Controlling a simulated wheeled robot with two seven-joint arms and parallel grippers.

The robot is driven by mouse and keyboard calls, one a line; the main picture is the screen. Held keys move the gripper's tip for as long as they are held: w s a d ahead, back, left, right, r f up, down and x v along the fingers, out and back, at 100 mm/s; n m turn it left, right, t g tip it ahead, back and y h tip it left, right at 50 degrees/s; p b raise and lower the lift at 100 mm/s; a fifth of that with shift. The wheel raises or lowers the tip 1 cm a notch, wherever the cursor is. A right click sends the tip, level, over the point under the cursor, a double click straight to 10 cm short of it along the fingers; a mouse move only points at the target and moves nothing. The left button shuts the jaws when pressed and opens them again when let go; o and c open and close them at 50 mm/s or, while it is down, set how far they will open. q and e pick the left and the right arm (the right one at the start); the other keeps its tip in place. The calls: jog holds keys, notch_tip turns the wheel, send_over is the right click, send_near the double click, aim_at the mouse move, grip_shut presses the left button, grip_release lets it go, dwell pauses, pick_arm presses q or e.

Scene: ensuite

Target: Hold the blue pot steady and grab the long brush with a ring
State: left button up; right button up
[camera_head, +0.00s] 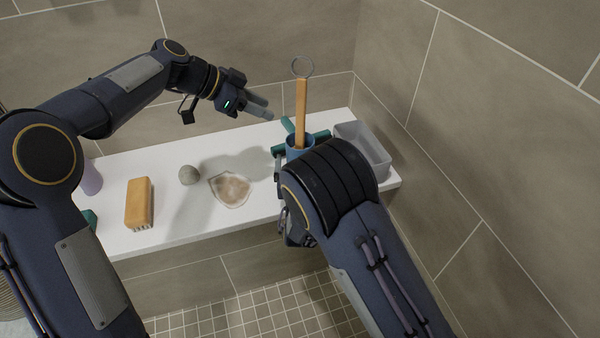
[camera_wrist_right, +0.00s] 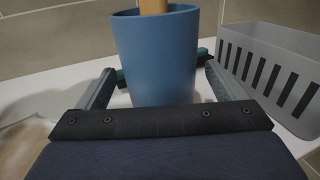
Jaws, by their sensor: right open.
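The blue pot (camera_head: 299,153) stands upright on the white ledge, partly hidden behind my right arm; it fills the middle of the right wrist view (camera_wrist_right: 157,60). The long brush (camera_head: 301,115) stands in it, with a flat wooden handle and a metal ring (camera_head: 302,67) on top. Only a bit of handle shows in the wrist view (camera_wrist_right: 153,6); its lower end is hidden. My right gripper (camera_wrist_right: 162,78) is open, one finger on each side of the pot. My left gripper (camera_head: 266,109) is left of the handle, apart from it; its finger gap is unclear.
A grey slotted basket (camera_head: 362,153) stands just right of the pot, near the tiled wall. To the left on the ledge (camera_head: 165,235) are a shell-shaped dish (camera_head: 230,190), a grey round stone (camera_head: 189,175), an orange-brown block (camera_head: 139,203) and a lilac bottle (camera_head: 91,178).

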jog(key=shift+w, duration=1.5)
jog(key=c, duration=1.1)
